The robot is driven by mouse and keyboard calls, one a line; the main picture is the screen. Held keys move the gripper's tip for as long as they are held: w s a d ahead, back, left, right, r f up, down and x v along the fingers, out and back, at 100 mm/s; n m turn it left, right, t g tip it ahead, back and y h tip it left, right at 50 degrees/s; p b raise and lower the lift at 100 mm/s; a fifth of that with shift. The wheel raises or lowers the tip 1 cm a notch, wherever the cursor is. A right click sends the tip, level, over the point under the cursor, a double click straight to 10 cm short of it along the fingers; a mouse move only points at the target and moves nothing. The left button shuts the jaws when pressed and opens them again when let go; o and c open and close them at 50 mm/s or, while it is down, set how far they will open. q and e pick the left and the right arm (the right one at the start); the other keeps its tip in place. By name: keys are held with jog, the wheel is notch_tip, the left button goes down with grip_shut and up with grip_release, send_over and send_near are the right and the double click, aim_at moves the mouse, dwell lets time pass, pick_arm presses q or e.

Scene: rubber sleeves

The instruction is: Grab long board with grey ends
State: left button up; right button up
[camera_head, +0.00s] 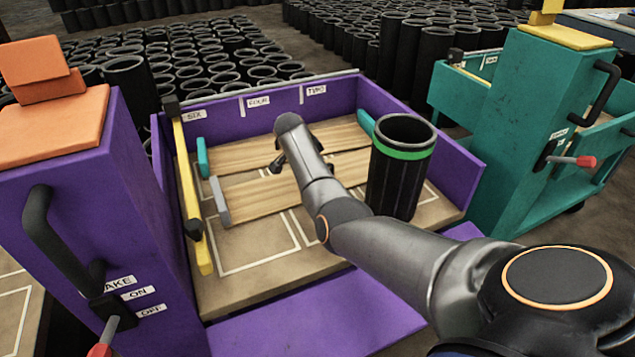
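The long wooden board with grey ends (258,197) lies in the purple bin (425,135), nearer to me of two boards. Its grey left end (220,202) shows; its right end is hidden behind my arm and the black sleeve. My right gripper (303,168) points down over the bin, above the boards. Its dark fingers look spread apart, one on each side of the wrist, with nothing seen between them. The arm covers part of the grey-ended board. I cannot tell whether the fingers touch it. My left gripper is not in view.
A board with teal ends (240,153) lies just behind. A black rubber sleeve with a green band (397,180) stands at the bin's right. A yellow bar (187,190) runs along the left side. A teal cart (530,120) stands right. Many sleeves fill the background.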

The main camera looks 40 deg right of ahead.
jog(key=shift+d+f, duration=0.1)
jog(key=shift+f, duration=0.1)
jog(key=shift+c, duration=0.3)
grip_shut()
dwell(1.0)
